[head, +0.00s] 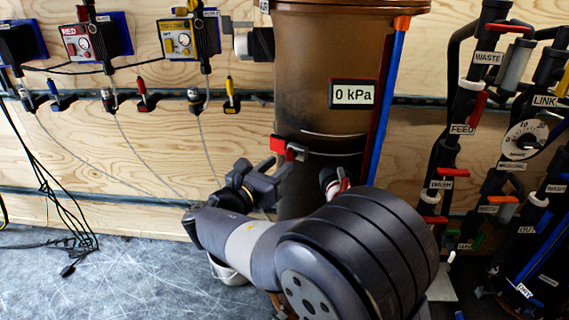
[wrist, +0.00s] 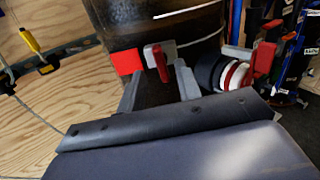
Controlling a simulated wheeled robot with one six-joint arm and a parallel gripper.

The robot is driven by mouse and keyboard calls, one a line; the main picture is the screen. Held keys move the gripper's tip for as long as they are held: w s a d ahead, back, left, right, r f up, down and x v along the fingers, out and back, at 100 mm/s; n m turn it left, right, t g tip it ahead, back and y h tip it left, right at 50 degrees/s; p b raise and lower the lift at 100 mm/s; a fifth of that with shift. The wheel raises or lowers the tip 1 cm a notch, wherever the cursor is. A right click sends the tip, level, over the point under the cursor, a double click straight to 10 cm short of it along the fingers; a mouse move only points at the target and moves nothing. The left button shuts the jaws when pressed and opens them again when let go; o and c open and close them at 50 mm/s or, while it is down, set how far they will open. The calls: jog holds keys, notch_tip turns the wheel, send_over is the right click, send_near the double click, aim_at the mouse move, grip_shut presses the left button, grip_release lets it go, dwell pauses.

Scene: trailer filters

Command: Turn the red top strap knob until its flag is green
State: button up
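The red top strap knob (wrist: 157,62) is a red bar beside a grey block on the front of the brown filter vessel (head: 330,50). In the wrist view it stands between and just beyond my fingertips; contact cannot be told. A square flag (wrist: 127,61) left of the knob is red. In the head view the flag (head: 278,143) shows red on the dark lower part of the vessel. My gripper (wrist: 158,82) is open, its two grey fingers apart and facing the knob. In the head view my gripper (head: 275,168) is just below the flag, partly hidden by my arm.
A red-handled fitting with a white ring (wrist: 234,75) sits close to the right of my fingers. A gauge (head: 353,94) reads 0 kPa. Labelled pipes and valves (head: 470,100) crowd the right. Cables (head: 60,210) hang at the left above open floor (head: 110,280).

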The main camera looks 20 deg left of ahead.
aim_at(286, 159)
jog(key=shift+x, duration=1.9)
jog(key=shift+s, duration=0.1)
jog(key=shift+c, duration=0.5)
grip_shut()
